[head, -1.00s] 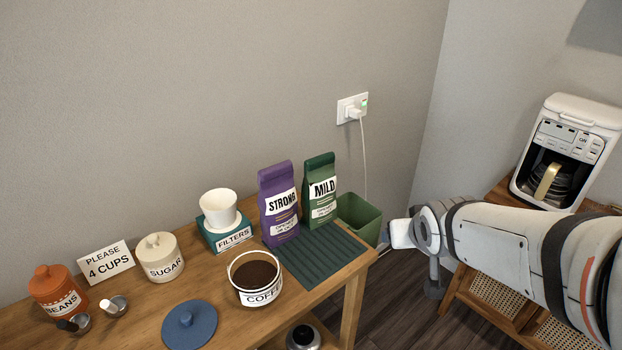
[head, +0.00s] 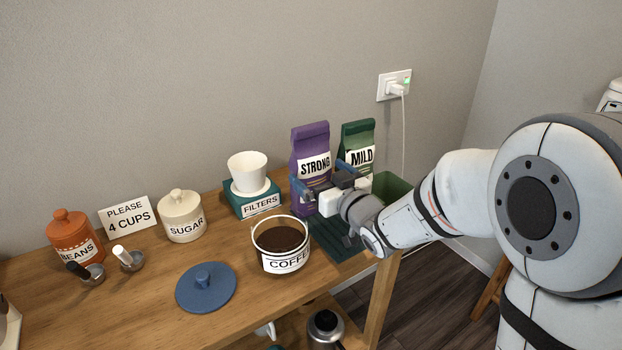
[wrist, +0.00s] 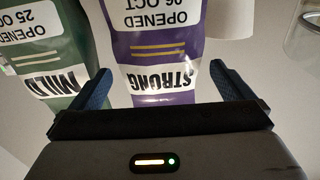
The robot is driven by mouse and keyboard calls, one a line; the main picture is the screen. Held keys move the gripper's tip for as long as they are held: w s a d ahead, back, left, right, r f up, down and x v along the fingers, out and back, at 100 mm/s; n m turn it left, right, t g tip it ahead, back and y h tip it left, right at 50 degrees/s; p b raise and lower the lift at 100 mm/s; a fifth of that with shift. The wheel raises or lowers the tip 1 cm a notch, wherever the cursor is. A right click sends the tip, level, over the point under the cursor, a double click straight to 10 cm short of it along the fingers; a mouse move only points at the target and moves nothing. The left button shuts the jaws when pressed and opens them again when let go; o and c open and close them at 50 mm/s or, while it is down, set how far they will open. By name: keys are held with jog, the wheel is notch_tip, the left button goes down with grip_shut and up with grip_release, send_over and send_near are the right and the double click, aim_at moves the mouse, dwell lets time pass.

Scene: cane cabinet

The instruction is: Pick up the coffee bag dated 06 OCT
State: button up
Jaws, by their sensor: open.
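The purple STRONG bag (head: 310,137) stands upright on the dark green mat (head: 341,248). In the wrist view, where the lettering is upside down, its label reads OPENED 06 OCT (wrist: 155,22). The green MILD bag (head: 357,132) stands just to its right; its label in the wrist view (wrist: 32,28) reads OPENED 25 OC, cut off at the edge. My gripper (head: 324,178) is open in front of the purple bag. In the wrist view the fingers (wrist: 160,76) lie to either side of the purple bag, the left one over the green bag's edge. I cannot tell whether they touch.
An open COFFEE canister (head: 281,262) stands left of the mat, with a blue lid (head: 206,288) nearby. A filter box (head: 251,199) with a white cup (head: 248,172) stands behind. A green bin (head: 392,187) is right of the bags. A sugar jar (head: 183,217) stands further left.

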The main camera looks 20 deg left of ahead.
aim_at(316, 170)
jog(key=x, duration=0.4)
jog(key=shift+w+a, duration=0.2)
jog(key=shift+a, duration=0.1)
jog(key=c, duration=1.1)
jog(key=shift+r, duration=0.1)
